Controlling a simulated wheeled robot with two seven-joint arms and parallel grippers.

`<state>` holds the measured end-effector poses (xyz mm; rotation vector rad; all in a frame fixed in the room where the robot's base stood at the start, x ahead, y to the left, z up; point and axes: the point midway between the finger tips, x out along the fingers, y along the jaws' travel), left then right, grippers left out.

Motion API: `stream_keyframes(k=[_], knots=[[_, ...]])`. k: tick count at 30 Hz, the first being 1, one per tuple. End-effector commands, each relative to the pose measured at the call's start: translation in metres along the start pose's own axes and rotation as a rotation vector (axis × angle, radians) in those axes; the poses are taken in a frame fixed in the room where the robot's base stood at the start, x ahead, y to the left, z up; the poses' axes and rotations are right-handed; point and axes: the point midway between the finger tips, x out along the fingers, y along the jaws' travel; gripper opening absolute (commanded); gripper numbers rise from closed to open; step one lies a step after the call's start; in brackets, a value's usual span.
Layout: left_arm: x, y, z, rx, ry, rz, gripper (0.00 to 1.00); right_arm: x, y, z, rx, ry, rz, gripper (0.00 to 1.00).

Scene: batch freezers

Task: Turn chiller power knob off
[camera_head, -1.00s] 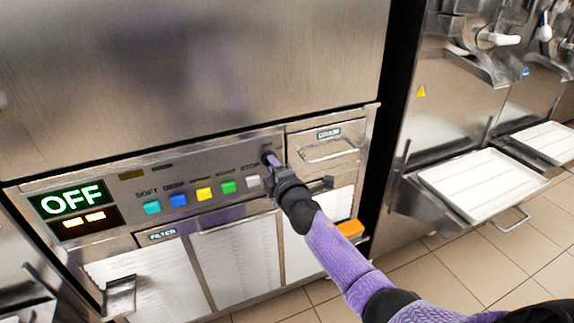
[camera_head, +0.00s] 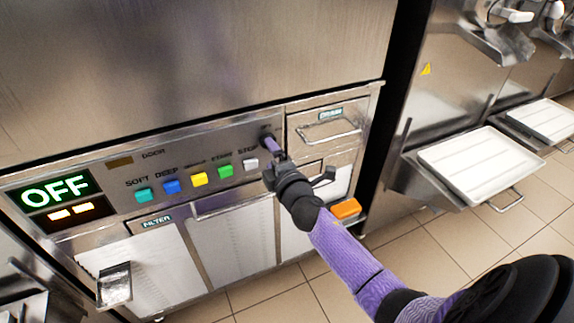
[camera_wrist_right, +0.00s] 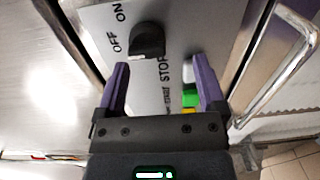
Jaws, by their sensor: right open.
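The black power knob (camera_wrist_right: 148,38) sits on the steel control panel beside the printed ON and OFF labels. In the head view the knob (camera_head: 267,138) is at the panel's upper right, partly covered by my gripper. The lit display (camera_head: 55,191) at the panel's left reads OFF in green. My right gripper (camera_wrist_right: 160,63) is open, with its purple fingers apart. The knob lies just beyond the fingertips and a little left of their middle in the wrist view; I see no grip on it. My left gripper is not in view.
Coloured buttons, including a green one (camera_head: 225,171) and a white STOP one (camera_head: 251,164), line the panel left of my gripper. A drawer handle (camera_head: 330,133) sits close on the right. White trays (camera_head: 480,165) jut from the neighbouring machines.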

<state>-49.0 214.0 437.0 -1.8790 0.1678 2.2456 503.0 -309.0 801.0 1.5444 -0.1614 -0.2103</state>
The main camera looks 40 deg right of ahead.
Motion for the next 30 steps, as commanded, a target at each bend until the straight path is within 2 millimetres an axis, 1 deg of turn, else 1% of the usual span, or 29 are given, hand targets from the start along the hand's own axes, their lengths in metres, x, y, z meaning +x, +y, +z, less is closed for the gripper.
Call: stream_keyframes(k=[1, 3, 4, 6, 9, 13, 24, 25, 26, 28, 29, 30], knots=[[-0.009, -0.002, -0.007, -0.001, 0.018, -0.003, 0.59, -0.021, 0.007, 0.002, 0.002, 0.002, 0.004, 0.88], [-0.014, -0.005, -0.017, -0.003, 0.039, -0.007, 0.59, -0.045, 0.01, 0.004, 0.004, 0.002, 0.011, 0.88], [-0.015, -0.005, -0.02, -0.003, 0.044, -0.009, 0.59, -0.054, 0.011, 0.005, 0.006, 0.003, 0.013, 0.88], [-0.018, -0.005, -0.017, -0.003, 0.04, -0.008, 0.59, -0.07, 0.011, 0.005, 0.007, 0.004, 0.015, 0.88], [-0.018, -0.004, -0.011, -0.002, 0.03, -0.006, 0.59, -0.082, 0.01, 0.004, 0.005, 0.007, 0.016, 0.88], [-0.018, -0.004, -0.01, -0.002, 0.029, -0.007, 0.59, -0.087, 0.009, 0.004, 0.005, 0.008, 0.017, 0.88], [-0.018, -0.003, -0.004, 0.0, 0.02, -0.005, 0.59, -0.087, 0.007, 0.003, 0.01, 0.01, 0.012, 0.88], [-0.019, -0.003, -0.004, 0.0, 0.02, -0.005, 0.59, -0.088, 0.003, 0.003, 0.02, 0.01, -0.002, 0.88], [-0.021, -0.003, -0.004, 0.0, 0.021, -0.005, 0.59, -0.09, -0.005, 0.003, 0.041, 0.009, -0.03, 0.88], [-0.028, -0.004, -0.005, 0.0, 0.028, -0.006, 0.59, -0.1, -0.043, 0.001, 0.129, 0.002, -0.151, 0.88], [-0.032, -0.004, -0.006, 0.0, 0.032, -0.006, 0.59, -0.109, -0.066, 0.0, 0.185, -0.008, -0.227, 0.88], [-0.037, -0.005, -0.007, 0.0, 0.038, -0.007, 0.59, -0.126, -0.102, -0.002, 0.267, -0.031, -0.344, 0.88]])
